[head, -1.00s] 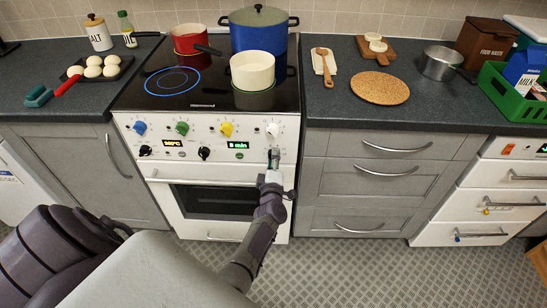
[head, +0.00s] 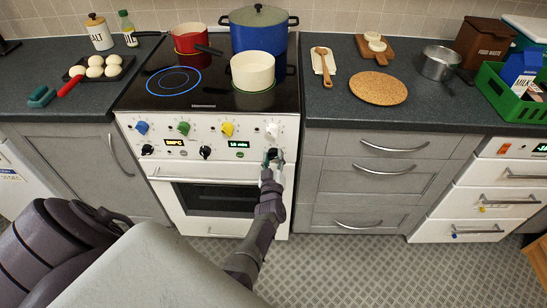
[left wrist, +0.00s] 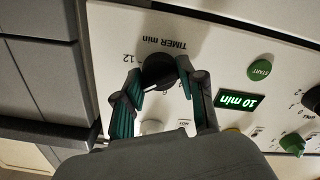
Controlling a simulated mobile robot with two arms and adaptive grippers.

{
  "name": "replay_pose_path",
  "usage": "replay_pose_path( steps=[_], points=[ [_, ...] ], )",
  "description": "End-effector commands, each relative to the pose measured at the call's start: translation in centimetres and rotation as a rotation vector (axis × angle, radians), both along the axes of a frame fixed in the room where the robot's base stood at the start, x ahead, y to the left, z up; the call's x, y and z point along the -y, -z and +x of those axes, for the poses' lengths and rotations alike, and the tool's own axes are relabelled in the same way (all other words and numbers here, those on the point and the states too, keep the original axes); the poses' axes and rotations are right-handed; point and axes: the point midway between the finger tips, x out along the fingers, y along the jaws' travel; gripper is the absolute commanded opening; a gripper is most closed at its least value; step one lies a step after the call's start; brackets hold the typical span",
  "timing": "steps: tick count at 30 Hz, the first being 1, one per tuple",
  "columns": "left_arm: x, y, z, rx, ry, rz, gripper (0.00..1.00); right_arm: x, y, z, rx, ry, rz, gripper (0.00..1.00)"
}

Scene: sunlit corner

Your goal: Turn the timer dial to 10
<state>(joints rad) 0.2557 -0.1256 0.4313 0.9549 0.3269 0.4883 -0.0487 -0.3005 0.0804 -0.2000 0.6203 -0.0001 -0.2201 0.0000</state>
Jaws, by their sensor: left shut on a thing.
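The timer dial (left wrist: 158,72) is a black knob on the white oven front, under the label "TIMER min" that shows upside down in the left wrist view. My left gripper (left wrist: 160,85) has its fingers closed on either side of the dial. In the head view my left gripper (head: 272,160) reaches the right end of the control panel and covers most of the dial. My right gripper is not in view.
Blue (head: 142,127), green (head: 184,128), yellow (head: 227,129) and white (head: 272,129) knobs line the panel above. The oven handle (head: 202,181) runs below the panel. A white pot (head: 253,70) stands on the hob. A green START button (left wrist: 261,70) is beside the display.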

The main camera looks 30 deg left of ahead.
Motion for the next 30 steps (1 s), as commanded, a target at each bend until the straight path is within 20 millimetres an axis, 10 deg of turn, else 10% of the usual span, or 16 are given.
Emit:
replay_pose_path(
  steps=[24, 25, 30],
  points=[
    [0.17, 0.30, -0.10, -0.065, 0.002, 0.094, 0.05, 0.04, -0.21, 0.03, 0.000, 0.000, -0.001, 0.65],
    [0.17, 0.30, -0.10, -0.065, 0.002, 0.094, 0.45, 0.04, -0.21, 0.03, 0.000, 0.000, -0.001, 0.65],
    [0.11, 0.19, -0.06, -0.063, 0.002, 0.095, 0.65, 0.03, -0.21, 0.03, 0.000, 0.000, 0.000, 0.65]
  ],
)
